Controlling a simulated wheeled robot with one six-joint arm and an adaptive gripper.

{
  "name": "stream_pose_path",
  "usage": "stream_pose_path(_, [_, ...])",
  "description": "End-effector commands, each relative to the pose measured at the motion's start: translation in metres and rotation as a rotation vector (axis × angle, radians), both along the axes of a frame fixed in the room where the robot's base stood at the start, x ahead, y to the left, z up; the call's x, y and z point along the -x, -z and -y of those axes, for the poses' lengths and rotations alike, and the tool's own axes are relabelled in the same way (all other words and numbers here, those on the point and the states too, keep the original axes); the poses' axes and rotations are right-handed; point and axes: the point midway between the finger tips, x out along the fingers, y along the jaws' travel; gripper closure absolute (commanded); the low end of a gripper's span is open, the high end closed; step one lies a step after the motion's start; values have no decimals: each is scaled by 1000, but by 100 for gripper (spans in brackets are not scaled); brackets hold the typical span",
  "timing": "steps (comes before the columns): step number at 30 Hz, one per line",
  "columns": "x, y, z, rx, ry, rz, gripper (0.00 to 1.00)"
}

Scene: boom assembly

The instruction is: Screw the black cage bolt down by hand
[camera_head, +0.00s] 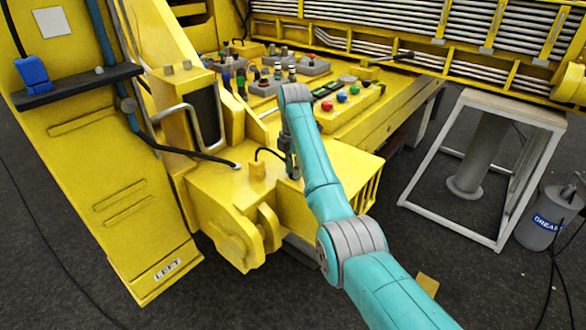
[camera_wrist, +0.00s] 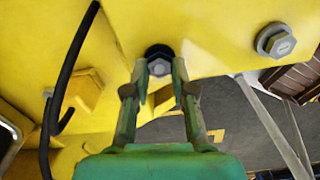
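The black cage bolt (camera_wrist: 159,50) shows in the wrist view as a dark round head with a grey hexagonal part (camera_wrist: 159,67), against the yellow boom face. My gripper (camera_wrist: 160,72) has one fingertip on each side of the hexagonal part. The fingers are spaced about as wide as that part, and I cannot tell whether they touch it. In the head view my gripper (camera_head: 292,172) points down at the yellow housing beside the control panel. The bolt is hidden there behind my arm and gripper.
A silver hex bolt (camera_wrist: 276,41) sits to the right on the yellow face. A black cable (camera_wrist: 68,75) loops at the left. In the head view, a control panel (camera_head: 350,100) with coloured buttons lies behind my arm. A white-framed stand (camera_head: 490,165) and a grease can (camera_head: 548,218) stand right.

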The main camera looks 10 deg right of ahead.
Motion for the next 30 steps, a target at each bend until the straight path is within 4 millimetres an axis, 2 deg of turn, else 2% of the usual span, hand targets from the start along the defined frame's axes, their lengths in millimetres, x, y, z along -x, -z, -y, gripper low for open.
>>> stream_pose_path(8, [0,0,0,0,15,1,100])
stream_pose_path(14, [-1,0,0,0,89,1,100])
stream_pose_path(30, [-3,-1,-1,0,555,1,100])
